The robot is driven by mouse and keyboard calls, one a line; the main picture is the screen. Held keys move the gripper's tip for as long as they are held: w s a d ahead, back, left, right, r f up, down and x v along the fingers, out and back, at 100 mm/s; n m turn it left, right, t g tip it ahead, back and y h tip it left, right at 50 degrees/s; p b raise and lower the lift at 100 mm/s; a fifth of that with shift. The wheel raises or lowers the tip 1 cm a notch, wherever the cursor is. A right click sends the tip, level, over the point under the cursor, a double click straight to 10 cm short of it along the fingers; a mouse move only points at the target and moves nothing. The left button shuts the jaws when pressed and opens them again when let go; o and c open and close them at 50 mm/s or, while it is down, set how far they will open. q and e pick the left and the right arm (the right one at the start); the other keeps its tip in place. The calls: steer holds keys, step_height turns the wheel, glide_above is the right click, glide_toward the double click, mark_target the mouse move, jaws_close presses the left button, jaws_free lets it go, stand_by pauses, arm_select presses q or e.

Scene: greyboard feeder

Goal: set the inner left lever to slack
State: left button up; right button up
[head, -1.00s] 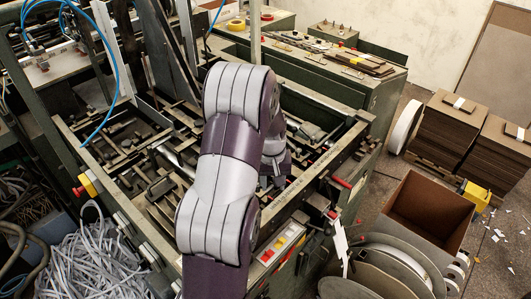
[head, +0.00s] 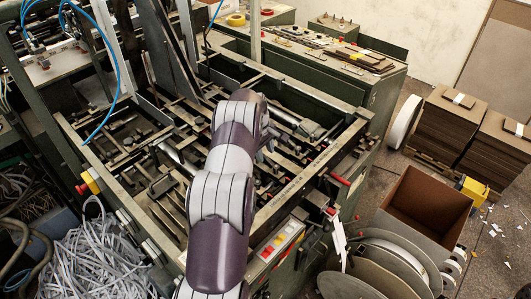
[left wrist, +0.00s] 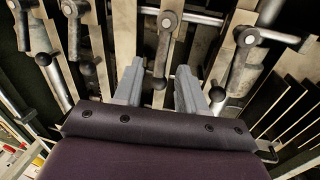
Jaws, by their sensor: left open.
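My left gripper (left wrist: 158,82) is open, with its two grey fingers spread in the left wrist view. A dark lever with a ball knob (left wrist: 158,83) hangs from a round pivot (left wrist: 167,20) and appears between the fingertips; I cannot tell whether they touch it. Similar levers show to the right, with a knob (left wrist: 217,93) by the right finger, and to the left, with a knob (left wrist: 88,68). Which one is the inner left lever I cannot tell. In the head view my left gripper (head: 267,139) is small and partly hidden by my arm, over the machine bed.
The green machine frame (head: 300,180) surrounds the bed of bars and rods. A control panel with coloured buttons (head: 281,241) is on its near side. An open brown box (head: 425,210) and stacked boards (head: 445,120) stand at right. Loose strapping (head: 90,260) lies at left.

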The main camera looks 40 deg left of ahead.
mark_target(269, 163)
arm_select(q)
steer(key=shift+w+d+f+p, duration=0.15)
steer(key=shift+f+p, duration=0.15)
steer(key=shift+f, duration=0.6)
steer(key=shift+w+f, duration=0.1)
steer(key=shift+f, duration=0.35)
jaws_close()
